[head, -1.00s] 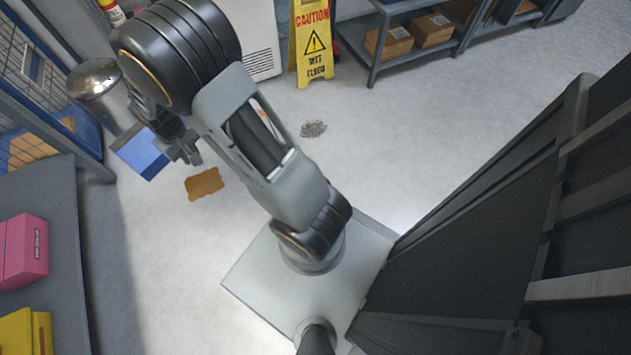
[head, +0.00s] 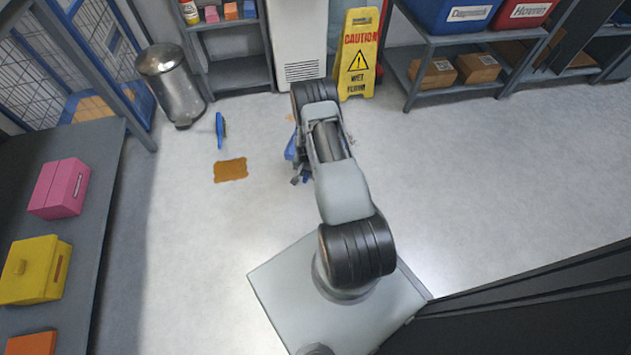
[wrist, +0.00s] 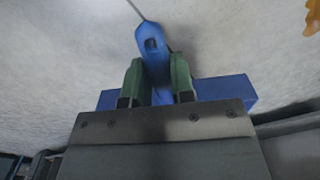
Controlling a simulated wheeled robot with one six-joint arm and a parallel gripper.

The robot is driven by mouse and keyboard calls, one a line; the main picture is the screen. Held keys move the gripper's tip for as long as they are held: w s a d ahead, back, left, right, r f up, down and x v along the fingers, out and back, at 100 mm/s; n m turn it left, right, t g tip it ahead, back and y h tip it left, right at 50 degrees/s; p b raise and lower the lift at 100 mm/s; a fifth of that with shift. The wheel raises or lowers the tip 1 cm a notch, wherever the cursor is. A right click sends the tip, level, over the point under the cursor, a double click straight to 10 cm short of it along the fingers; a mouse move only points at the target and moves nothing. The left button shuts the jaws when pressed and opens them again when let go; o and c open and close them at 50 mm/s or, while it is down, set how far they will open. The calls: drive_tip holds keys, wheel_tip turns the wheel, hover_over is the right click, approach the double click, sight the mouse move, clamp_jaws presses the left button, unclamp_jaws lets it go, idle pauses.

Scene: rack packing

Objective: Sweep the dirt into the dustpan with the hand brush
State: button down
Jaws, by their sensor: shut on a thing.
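A yellow wet-floor sign (head: 358,55) stands behind the arm. A metal bin (head: 171,85) stands at the back left, a grey table (head: 75,240) at the left. The floor on the right is clear.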

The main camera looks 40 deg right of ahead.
drive_tip(key=shift+m, duration=0.9)
drive_tip(key=s+f+b, duration=0.1)
drive_tip(key=f+b, duration=0.1)
drive_tip(key=f, duration=0.3)
drive_tip(key=s+d+f+b, duration=0.1)
drive_tip(key=f+b, duration=0.2)
drive_tip(key=f, duration=0.2)
drive_tip(key=d+f+b, duration=0.1)
drive_tip(key=f+b, duration=0.2)
drive_tip(key=f, duration=0.2)
drive_tip(key=shift+s+f, duration=0.25)
drive_tip(key=shift+s, duration=0.15)
drive_tip(key=shift+f+b, duration=0.85)
drive_tip(key=shift+f, duration=0.1)
drive_tip(key=c, duration=0.9)
unclamp_jaws()
